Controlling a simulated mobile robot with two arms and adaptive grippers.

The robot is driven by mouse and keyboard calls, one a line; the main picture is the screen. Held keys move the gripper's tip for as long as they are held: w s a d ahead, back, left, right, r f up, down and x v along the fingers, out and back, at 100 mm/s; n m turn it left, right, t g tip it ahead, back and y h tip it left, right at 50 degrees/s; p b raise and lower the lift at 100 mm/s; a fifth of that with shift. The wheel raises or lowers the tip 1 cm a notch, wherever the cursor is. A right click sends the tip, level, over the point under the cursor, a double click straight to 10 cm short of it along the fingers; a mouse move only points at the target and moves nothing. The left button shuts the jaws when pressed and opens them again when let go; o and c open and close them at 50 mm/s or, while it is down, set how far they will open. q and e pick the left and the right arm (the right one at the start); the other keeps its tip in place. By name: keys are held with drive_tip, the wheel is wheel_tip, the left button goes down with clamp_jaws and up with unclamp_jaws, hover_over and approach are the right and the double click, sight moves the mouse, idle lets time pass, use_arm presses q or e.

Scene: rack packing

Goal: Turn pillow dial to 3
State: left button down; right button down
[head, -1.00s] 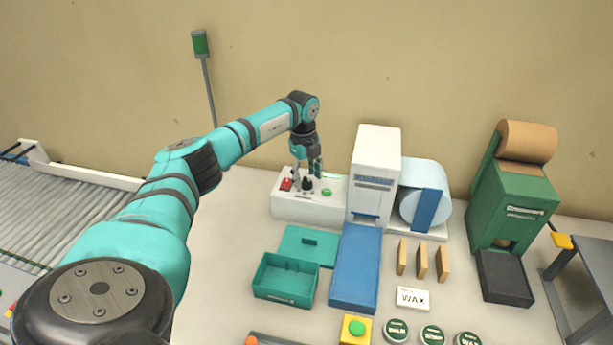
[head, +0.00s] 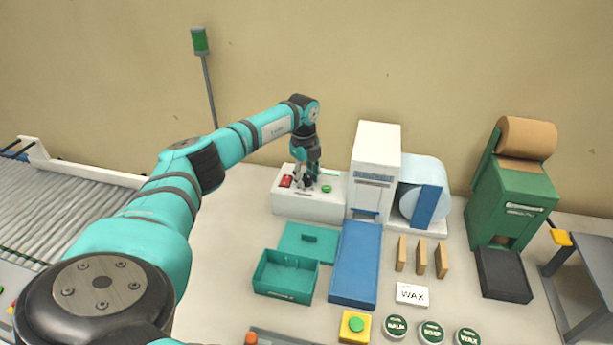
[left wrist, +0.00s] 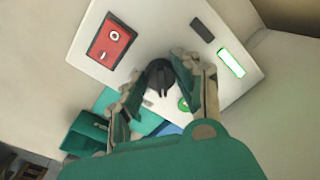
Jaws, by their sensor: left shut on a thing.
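The pillow machine's white control box (head: 300,208) stands at the back, with a red switch (head: 286,181), a green button (head: 326,188) and a lit green strip. My left gripper (head: 306,183) points down over the box, fingers at the black dial. In the left wrist view the dial (left wrist: 160,76) sits between the two fingers, and my left gripper is shut on it. The red switch (left wrist: 112,40), a lit green display (left wrist: 231,63) and the green button (left wrist: 184,104) surround it. I cannot read any dial numbers. My right gripper is not in view.
A white machine (head: 375,150) with a blue chute (head: 356,265) stands just right of the box. A green dispenser (head: 510,205) stands at right, a roller conveyor (head: 70,215) at left.

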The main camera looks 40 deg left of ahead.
use_arm(q)
drive_tip(key=shift+m, duration=0.3)
drive_tip(key=m+b, duration=0.1)
drive_tip(key=m, duration=0.2)
drive_tip(key=shift+m, duration=0.3)
drive_tip(key=m+b, duration=0.1)
drive_tip(key=m, duration=0.3)
drive_tip(key=shift+m+h, duration=0.3)
drive_tip(key=m+b, duration=0.1)
drive_tip(key=m, duration=0.3)
drive_tip(key=shift+w+m+g, duration=0.1)
drive_tip(key=shift+m+g, duration=0.2)
drive_tip(key=shift+m+b, duration=0.65)
drive_tip(key=shift+m, duration=1.55)
drive_tip(key=c, duration=0.9)
unclamp_jaws()
drive_tip(key=shift+c, duration=0.2)
